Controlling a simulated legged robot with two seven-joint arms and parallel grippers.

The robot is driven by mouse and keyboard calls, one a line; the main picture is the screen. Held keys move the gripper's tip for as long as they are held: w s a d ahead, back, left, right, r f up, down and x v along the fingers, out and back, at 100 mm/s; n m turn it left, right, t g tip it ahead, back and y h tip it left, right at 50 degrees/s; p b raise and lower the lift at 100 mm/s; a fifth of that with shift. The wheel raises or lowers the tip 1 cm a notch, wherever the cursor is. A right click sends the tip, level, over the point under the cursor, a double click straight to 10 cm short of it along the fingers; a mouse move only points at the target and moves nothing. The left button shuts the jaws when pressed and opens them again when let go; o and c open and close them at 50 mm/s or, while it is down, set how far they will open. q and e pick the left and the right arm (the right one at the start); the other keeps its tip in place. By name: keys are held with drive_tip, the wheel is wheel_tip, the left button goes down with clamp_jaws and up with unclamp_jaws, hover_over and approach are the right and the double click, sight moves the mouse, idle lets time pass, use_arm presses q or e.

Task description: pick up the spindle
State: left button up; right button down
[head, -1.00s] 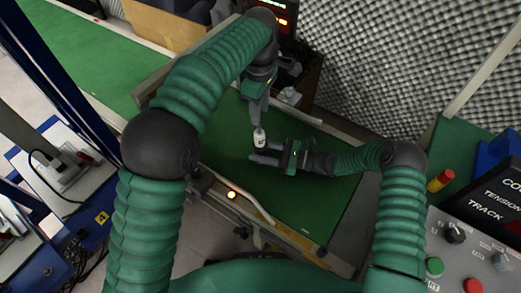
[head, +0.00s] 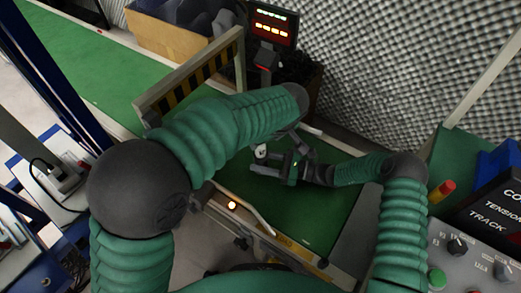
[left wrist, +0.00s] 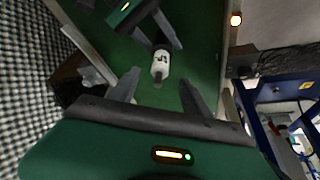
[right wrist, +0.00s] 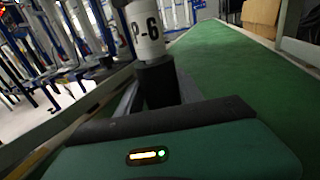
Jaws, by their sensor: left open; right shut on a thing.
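The spindle is a small white cylinder with a dark lower part, marked P-6 in the right wrist view (right wrist: 145,30). It also shows in the head view (head: 261,151) and the left wrist view (left wrist: 160,66). My right gripper (head: 260,164) is shut on its dark part (right wrist: 156,82), over the green belt. My left gripper (left wrist: 160,86) is open. In the left wrist view, the spindle's narrow tip points at the gap between its fingers, with the white body beyond them. In the head view the left gripper is largely hidden by its own arm.
The green belt (head: 300,222) runs beneath both grippers. A striped barrier (head: 190,80) crosses it at the left. A lit display (head: 273,25) stands behind. A metal rail edges the belt's near side. A button console (head: 470,255) stands at the right, a foam wall behind.

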sight(262, 146)
use_arm(q)
drive_tip(key=x, duration=0.9)
drive_tip(key=shift+f, duration=0.2)
clamp_jaws()
